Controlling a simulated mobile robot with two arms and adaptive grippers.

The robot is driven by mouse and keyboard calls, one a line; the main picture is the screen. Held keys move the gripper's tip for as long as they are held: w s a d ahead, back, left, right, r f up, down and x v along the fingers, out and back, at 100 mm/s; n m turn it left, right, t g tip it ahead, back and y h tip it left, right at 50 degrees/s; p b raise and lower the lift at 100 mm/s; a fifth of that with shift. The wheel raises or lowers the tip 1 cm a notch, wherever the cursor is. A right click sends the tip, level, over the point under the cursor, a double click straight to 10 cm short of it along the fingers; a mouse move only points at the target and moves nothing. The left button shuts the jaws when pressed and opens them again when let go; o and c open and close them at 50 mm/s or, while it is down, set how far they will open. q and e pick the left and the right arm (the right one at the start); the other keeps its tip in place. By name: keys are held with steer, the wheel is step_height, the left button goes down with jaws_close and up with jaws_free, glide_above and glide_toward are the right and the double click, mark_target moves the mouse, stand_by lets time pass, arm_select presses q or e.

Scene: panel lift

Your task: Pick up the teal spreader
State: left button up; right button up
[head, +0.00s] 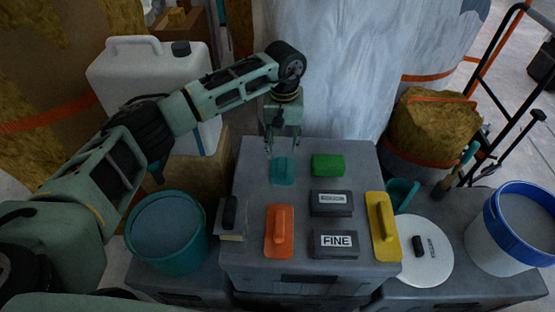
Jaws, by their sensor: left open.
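The teal spreader (282,175) lies flat near the back left of the grey box top (355,188). My left gripper (282,147) points down just above and behind the spreader in the picture. Its fingers are open, with nothing seen between them. I cannot tell how much height separates the fingertips from the spreader. My right gripper does not show.
A green block (328,165) sits to the spreader's right. An orange float (279,232), two dark labelled blocks (331,204) and a yellow float (383,227) lie nearer. A teal bucket (168,232) stands left, a white-blue bucket (515,230) right. A white jug (150,85) stands behind my arm.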

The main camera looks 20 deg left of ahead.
mark_target(282, 162)
arm_select(q)
steer(key=shift+s+d+f, duration=0.1)
steer(key=shift+s+f, duration=0.05)
steer(key=shift+f, duration=0.3)
steer(key=shift+s+d+f, duration=0.1)
steer(key=shift+s+f, duration=0.05)
steer(key=shift+f, duration=0.3)
steer(key=f, duration=0.5)
steer(key=shift+s, duration=0.25)
steer(key=shift+c, duration=0.2)
jaws_close()
